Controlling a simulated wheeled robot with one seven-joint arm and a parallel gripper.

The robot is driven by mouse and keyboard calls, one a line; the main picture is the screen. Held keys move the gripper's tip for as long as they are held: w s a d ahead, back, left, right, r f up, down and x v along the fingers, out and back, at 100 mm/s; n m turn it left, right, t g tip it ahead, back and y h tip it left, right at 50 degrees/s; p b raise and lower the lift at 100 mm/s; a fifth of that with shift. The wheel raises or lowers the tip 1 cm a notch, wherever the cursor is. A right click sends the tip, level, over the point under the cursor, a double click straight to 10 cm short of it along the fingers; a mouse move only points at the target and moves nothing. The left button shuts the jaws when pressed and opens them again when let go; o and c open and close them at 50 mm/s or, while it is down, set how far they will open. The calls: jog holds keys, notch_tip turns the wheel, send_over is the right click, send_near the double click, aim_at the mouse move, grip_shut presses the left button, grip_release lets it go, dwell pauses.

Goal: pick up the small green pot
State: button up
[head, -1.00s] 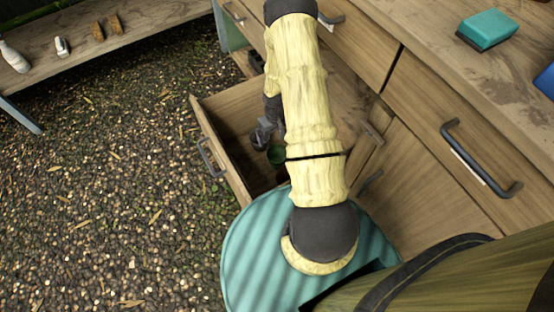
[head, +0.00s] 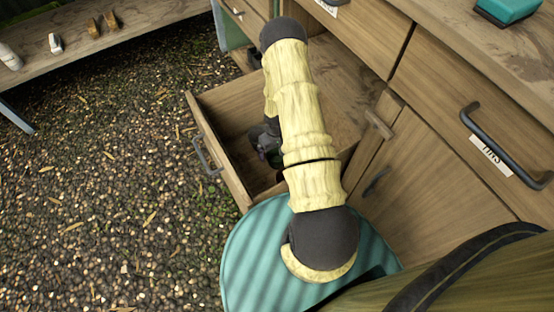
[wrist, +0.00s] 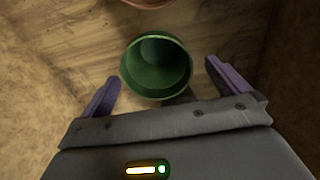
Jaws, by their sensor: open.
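The small green pot (wrist: 157,82) stands in the open wooden drawer, its round mouth facing the wrist camera. My gripper (wrist: 161,76) is open, with one purple finger on the left and one on the right of the pot. I see a gap on both sides, and the pot is not gripped. In the head view my gripper (head: 266,142) is down inside the drawer (head: 225,165), and my arm hides almost all of the pot.
The rim of a reddish-brown thing (wrist: 150,3) shows beyond the pot. Drawer walls stand close on both sides. A worktop with a teal sponge-like block (head: 507,10) is at the upper right. A low bench (head: 75,55) with small items stands at the upper left.

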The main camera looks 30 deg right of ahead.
jog(key=b, duration=0.4)
send_over(277, 156)
jog(key=s+a, duration=0.1)
jog(key=s, duration=0.2)
jog(key=f, duration=0.5)
jog(key=shift+w+a+f, duration=0.15)
jog(key=shift+w+a, duration=0.05)
jog(key=shift+w, duration=0.05)
jog(key=c, duration=1)
